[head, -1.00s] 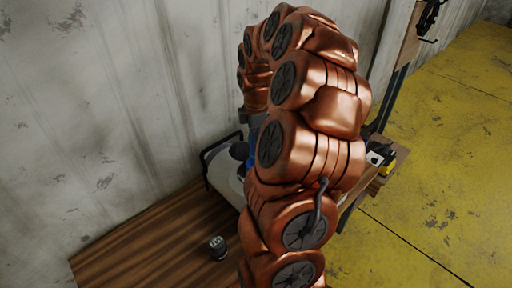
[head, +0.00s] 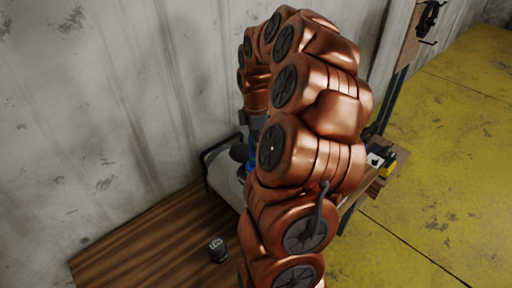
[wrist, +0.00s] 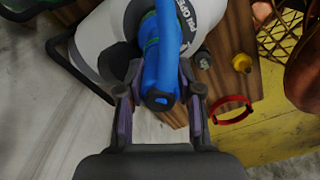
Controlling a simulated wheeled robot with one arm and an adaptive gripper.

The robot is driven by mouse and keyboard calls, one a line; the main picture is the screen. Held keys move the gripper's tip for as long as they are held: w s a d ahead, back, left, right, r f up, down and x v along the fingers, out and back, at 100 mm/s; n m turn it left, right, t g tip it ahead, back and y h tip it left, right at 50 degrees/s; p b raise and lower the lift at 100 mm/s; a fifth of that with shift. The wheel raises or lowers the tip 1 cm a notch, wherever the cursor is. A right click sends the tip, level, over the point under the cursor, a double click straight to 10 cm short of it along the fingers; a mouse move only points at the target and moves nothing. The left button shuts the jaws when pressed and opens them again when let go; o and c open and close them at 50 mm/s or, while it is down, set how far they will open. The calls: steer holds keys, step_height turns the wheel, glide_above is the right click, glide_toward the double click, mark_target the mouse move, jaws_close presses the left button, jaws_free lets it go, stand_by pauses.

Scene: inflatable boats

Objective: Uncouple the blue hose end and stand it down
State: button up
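The blue hose end (wrist: 162,62) stands up from a white tank (wrist: 95,35) in the wrist view, its dark open end toward the camera. My gripper (wrist: 160,82) has one finger on each side of it. I cannot tell whether the finger pads touch it. The joint where the hose end meets the tank is mostly hidden. In the head view only a bit of blue (head: 251,163) shows beside the tank (head: 228,182); my copper arm hides the rest.
The tank has a black frame (head: 214,146) and stands by a stained wall (head: 110,110). A small dark can (head: 218,249) sits on the wooden top (head: 150,250). A red ring (wrist: 232,110) and yellow piece (wrist: 241,63) lie right of the tank. The wooden top's left part is clear.

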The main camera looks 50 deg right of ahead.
jaws_close()
steer(key=shift+r, duration=0.85)
stand_by(0.8)
steer(key=shift+r+p, duration=0.5)
steer(key=shift+r, duration=0.7)
